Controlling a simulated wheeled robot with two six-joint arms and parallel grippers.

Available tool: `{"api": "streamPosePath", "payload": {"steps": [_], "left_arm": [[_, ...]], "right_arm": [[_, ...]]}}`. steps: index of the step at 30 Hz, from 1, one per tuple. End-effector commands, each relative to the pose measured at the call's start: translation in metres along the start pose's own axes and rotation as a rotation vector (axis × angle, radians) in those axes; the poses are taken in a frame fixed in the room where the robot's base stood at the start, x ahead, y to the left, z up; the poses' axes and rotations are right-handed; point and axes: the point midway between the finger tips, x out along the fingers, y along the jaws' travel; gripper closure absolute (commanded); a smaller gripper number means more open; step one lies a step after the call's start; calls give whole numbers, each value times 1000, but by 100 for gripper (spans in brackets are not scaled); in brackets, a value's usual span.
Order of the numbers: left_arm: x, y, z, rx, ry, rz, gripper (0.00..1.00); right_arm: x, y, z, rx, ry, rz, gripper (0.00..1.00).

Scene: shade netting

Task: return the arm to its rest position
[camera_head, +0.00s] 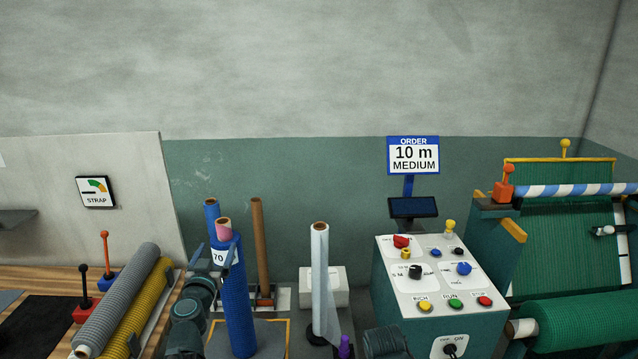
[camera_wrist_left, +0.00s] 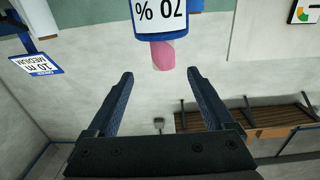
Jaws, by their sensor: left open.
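My left arm comes up from the bottom of the head view, and its gripper (camera_head: 213,257) is open beside the 70-labelled blue roll (camera_head: 238,305). In the left wrist view the gripper (camera_wrist_left: 160,75) shows its two dark fingers spread wide with nothing between them. The blue roll (camera_wrist_left: 190,27) and its pink core (camera_wrist_left: 162,55) show beyond the fingertips there, apart from them. My right gripper does not show.
A control panel (camera_head: 426,272) with coloured knobs stands right of centre, below an order sign (camera_head: 413,156). A white roll (camera_head: 320,280) and brown tube (camera_head: 260,240) stand upright nearby. Grey (camera_head: 118,298) and yellow (camera_head: 145,305) rolls lie left. A green netting machine (camera_head: 575,320) is right.

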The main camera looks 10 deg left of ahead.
Motion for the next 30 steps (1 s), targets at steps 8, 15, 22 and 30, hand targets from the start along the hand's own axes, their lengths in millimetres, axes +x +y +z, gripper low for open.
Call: {"api": "streamPosePath", "payload": {"steps": [8,15,22,30], "left_arm": [[-10,142,31,16,-142,382,14],[-84,280,110,78,-550,752,14],[-198,320,197,272,-1155,773,14],[-264,286,220,473,-1514,431,14]], "right_arm": [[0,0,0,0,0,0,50],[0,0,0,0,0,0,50],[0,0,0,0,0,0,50],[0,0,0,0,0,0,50]]}}
